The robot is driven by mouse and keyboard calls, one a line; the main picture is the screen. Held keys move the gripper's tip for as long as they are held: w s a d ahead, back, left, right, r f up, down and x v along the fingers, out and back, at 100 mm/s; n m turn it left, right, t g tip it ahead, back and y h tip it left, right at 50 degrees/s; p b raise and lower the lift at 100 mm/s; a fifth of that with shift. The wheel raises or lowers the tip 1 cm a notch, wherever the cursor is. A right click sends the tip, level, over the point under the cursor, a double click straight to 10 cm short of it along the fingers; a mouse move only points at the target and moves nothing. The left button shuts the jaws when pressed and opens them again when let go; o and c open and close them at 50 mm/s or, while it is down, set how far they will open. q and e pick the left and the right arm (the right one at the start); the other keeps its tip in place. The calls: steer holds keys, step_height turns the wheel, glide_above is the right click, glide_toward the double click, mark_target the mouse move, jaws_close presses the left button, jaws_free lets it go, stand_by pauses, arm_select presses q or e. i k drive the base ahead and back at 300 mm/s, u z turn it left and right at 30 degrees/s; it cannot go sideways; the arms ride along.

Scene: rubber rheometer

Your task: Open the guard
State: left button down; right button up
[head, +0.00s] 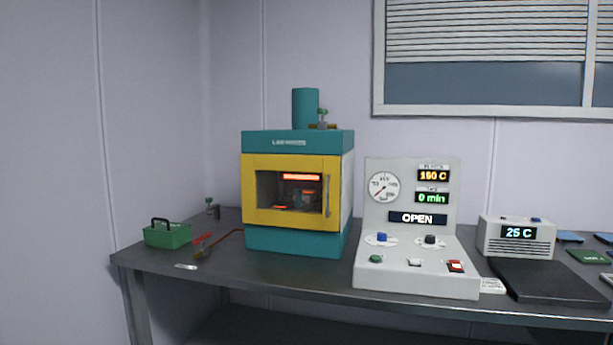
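The guard (249,190) is the yellow framed door with a dark window on the front of the teal rheometer (290,241). It sits flush against the machine front and looks closed. A vertical grey handle (327,196) is on its right side. Through the window I see a glowing orange strip and some small parts inside. Neither of my grippers is in view.
A green basket (167,236) and red-handled tools (203,240) lie to the left.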

mark_target(331, 166)
steer(key=u, duration=0.65)
steer(key=i, duration=1.15)
steer(key=u, duration=0.1)
